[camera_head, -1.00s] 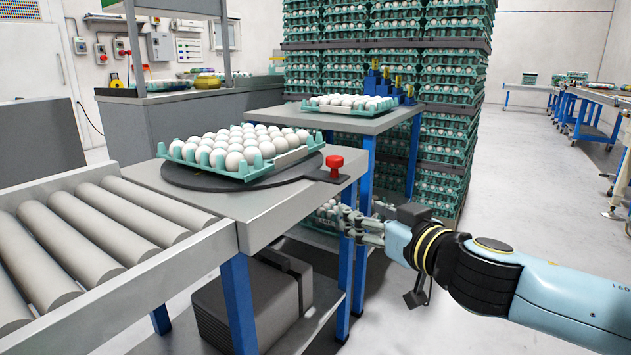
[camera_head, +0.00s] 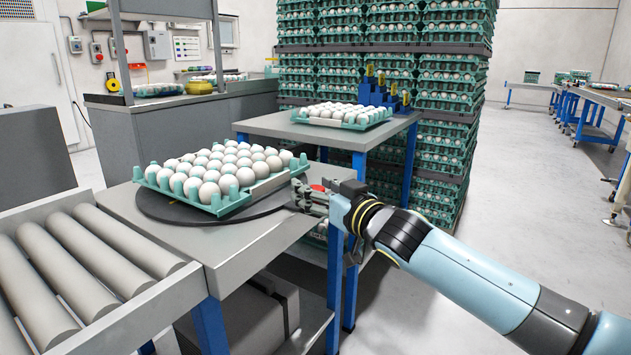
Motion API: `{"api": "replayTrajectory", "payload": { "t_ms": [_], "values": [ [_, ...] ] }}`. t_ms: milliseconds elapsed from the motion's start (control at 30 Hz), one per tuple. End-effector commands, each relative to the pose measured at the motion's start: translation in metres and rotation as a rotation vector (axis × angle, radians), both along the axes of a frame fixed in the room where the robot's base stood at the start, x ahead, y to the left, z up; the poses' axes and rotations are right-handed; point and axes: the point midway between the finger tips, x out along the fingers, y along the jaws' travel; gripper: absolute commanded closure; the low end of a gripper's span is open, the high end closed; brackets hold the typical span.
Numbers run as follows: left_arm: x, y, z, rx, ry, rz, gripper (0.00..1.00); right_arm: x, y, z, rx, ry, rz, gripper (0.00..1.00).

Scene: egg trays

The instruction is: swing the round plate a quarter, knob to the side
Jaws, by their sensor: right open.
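The round dark plate (camera_head: 167,209) lies on the grey table, with a teal tray (camera_head: 226,208) full of white eggs on it. The plate's red knob (camera_head: 318,188) is at its right side, mostly hidden behind my right gripper. My right gripper (camera_head: 300,194) is open at the knob, its fingers reaching in from the right beside the plate's edge. I cannot tell whether the fingers touch the knob. My left gripper is out of view.
A roller conveyor (camera_head: 95,260) adjoins the table (camera_head: 245,244) at the left. A second table (camera_head: 270,124) behind bears another egg tray (camera_head: 343,117). Tall stacks of egg trays (camera_head: 445,110) stand at the back. Open floor lies to the right.

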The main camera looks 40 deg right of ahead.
Motion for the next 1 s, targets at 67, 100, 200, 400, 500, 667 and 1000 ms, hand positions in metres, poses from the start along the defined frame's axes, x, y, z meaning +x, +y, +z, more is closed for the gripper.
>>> {"api": "replayTrajectory", "payload": {
  "t_ms": [67, 100, 200, 400, 500, 667, 1000],
  "values": [
    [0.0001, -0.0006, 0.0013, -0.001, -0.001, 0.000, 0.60, 0.0026, 0.0002, 0.0006, 0.001, -0.001, -0.001, 0.44],
    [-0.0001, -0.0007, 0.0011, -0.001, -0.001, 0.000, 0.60, 0.0032, 0.0002, 0.0002, 0.001, 0.000, -0.001, 0.44],
    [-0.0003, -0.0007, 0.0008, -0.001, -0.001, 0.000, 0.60, 0.0035, 0.0002, -0.0005, 0.000, 0.000, -0.001, 0.44],
    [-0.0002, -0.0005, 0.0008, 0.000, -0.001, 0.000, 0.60, 0.0032, 0.0002, -0.0007, 0.000, 0.000, -0.001, 0.53],
    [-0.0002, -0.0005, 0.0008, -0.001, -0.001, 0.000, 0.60, 0.0031, 0.0002, -0.0006, -0.001, 0.000, -0.001, 0.66],
    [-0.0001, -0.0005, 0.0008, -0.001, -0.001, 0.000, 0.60, 0.0030, 0.0001, -0.0006, -0.001, 0.000, 0.000, 0.87],
    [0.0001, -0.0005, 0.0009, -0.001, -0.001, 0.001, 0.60, 0.0029, 0.0002, -0.0007, -0.001, 0.000, 0.000, 1.00]
  ]
}}
